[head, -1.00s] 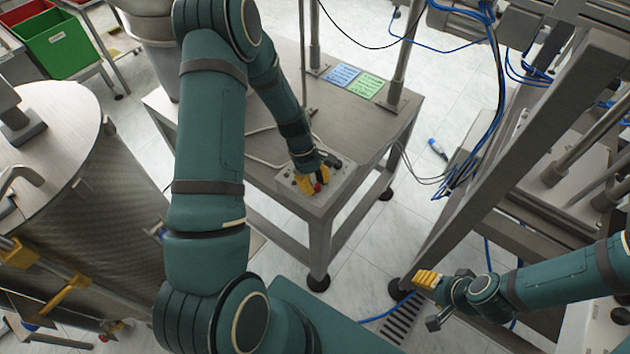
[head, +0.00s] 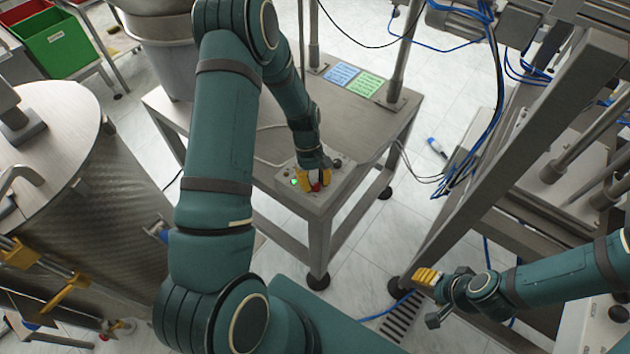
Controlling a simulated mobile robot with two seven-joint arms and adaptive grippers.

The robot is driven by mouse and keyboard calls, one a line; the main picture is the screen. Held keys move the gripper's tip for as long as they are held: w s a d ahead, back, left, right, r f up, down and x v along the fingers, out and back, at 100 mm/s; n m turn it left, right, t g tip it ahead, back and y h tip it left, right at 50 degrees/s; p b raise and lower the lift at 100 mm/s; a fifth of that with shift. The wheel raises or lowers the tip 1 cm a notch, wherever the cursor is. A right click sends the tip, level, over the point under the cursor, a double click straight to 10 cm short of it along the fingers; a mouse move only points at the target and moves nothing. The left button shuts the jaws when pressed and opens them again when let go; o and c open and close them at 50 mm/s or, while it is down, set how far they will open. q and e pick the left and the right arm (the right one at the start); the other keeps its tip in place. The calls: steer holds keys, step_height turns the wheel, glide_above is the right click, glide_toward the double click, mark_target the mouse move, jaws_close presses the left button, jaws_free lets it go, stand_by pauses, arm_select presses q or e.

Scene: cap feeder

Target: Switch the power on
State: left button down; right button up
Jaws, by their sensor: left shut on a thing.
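A grey control box (head: 327,197) sits on the near corner of the metal table. My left gripper (head: 313,180) reaches down onto its top, its yellow fingertips shut on a small switch. The fingers hide most of the switch and its position. A red part (head: 316,187) shows right at the fingertips; I cannot tell whether it belongs to the gripped switch. A green lamp (head: 294,182) glows on the box just left of the fingers. My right gripper (head: 427,278), with yellow fingers, hangs at the lower right, away from the box; its opening is unclear.
The metal table (head: 275,118) carries posts and blue and green labels (head: 341,74). A steel frame (head: 520,165) with blue cables stands at the right. A round table (head: 50,140) stands at the left.

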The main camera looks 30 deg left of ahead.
arm_select(q)
steer(key=c, duration=0.7)
jaws_free()
steer(key=shift+o, duration=0.2)
steer(key=v, duration=1.2)
steer(key=shift+s, duration=0.1)
